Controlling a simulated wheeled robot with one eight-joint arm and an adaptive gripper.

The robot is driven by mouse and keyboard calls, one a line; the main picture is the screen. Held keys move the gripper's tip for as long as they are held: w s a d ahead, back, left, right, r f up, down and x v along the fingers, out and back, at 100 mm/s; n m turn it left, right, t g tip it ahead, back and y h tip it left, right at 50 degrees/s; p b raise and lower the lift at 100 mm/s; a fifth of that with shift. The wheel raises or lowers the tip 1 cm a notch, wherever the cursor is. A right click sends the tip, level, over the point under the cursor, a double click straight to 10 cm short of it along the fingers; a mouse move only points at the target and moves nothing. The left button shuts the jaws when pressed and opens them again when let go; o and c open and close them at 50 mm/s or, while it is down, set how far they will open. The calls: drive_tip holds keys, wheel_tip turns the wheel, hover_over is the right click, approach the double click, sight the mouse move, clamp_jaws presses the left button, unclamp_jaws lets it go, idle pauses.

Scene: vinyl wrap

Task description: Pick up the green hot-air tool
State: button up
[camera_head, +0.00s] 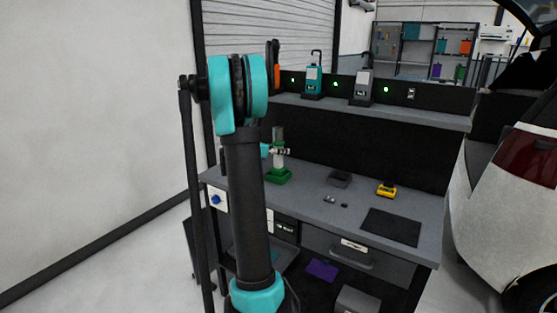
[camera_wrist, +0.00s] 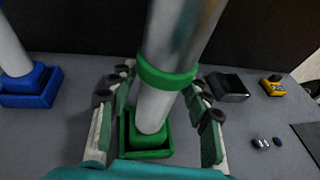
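The green hot-air tool (camera_wrist: 168,75) stands upright in a green square holder (camera_wrist: 122,146) on the bench. It has a pale lower tube, a green ring and a grey metallic upper part cut off by the wrist view's top edge. It also shows in the head view (camera_head: 278,134), above its holder (camera_head: 279,177). My gripper (camera_wrist: 160,92) is open, with one finger on each side of the tool. Gaps show between the pads and the tube. In the head view my gripper (camera_head: 278,151) is small and partly hidden by my arm.
A blue holder (camera_wrist: 45,93) with a pale tube stands left of the green one. A dark open box (camera_wrist: 228,88), a yellow item (camera_wrist: 273,86) and small parts (camera_wrist: 262,143) lie to the right. A shelf (camera_head: 420,115) with upright devices runs above the bench (camera_head: 330,212).

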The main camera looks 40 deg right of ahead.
clamp_jaws()
drive_tip(key=shift+r, duration=0.1)
idle(0.3)
wheel_tip(320, 180, up, 19)
drive_tip(key=shift+f, duration=0.1)
drive_tip(key=shift+a+r, duration=0.1)
drive_tip(key=shift+r, duration=0.25)
drive_tip(key=s+a, duration=0.5)
drive_tip(key=a, duration=0.7)
drive_tip(key=shift+s+a+r, duration=0.15)
drive_tip(key=shift+a, duration=0.25)
idle(0.3)
